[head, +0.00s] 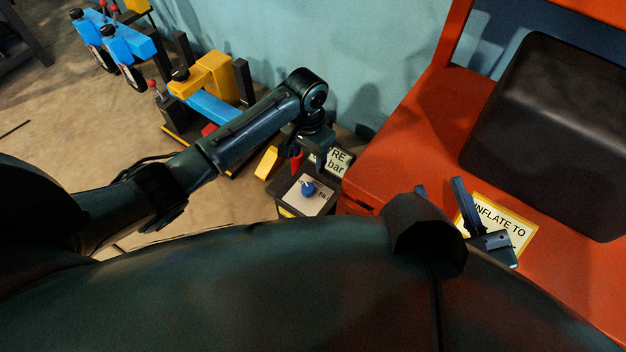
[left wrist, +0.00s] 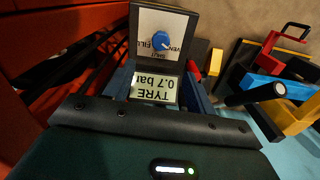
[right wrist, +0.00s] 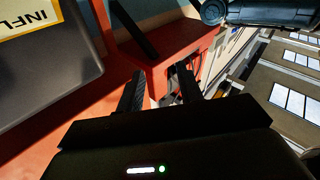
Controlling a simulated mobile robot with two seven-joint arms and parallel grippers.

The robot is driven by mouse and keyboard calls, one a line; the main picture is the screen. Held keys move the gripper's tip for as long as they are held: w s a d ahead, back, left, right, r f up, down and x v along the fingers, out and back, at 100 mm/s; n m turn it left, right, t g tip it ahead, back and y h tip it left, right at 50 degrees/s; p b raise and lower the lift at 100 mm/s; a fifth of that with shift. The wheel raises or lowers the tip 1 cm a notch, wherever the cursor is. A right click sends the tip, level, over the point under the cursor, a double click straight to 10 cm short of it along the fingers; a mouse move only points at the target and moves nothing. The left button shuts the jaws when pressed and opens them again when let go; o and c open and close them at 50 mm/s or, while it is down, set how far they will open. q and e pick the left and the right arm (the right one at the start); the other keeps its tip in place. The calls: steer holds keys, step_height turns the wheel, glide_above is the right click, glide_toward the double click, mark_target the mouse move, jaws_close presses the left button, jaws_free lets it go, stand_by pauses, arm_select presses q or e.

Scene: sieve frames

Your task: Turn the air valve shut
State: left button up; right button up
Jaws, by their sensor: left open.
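The air valve is a blue round knob (head: 308,189) on a pale panel (head: 296,204) atop a dark box. It also shows in the left wrist view (left wrist: 162,41), where the upside-down panel lettering includes SHUT, VENT and FILL; I cannot tell surely where the knob points. A display (left wrist: 153,88) beside it reads TYRE 0.7 bar. My left gripper (head: 306,158) is open, just behind the knob and apart from it, its fingers on either side of the display in the wrist view. My right gripper (right wrist: 158,82) is open and empty above the red surface.
A red bench (head: 400,150) carries a large black block (head: 555,130) and a yellow-edged card (head: 497,225) reading INFLATE TO. Blue and yellow clamp-like fixtures (head: 215,85) stand on the floor at the left. Bare floor (head: 80,130) lies left of the valve box.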

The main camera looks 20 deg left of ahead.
arm_select(q)
step_height(320, 180, down, 10)
steer(key=b, duration=0.5)
steer(key=shift+f, duration=0.25)
steer(key=shift+f+b, duration=0.75)
steer(key=shift+f, duration=0.5)
arm_select(e)
steer(key=shift+w+a+r+t+y, duration=0.25)
steer(key=shift+r+t+y, duration=0.1)
steer(key=shift+r+y, duration=0.25)
steer(key=shift+w+a+r+t+y, duration=0.1)
steer(key=shift+w+r+t+y, duration=0.1)
steer(key=shift+r+t+y, duration=0.3)
arm_select(q)
steer(key=c, duration=1)
steer(key=shift+o, duration=0.2)
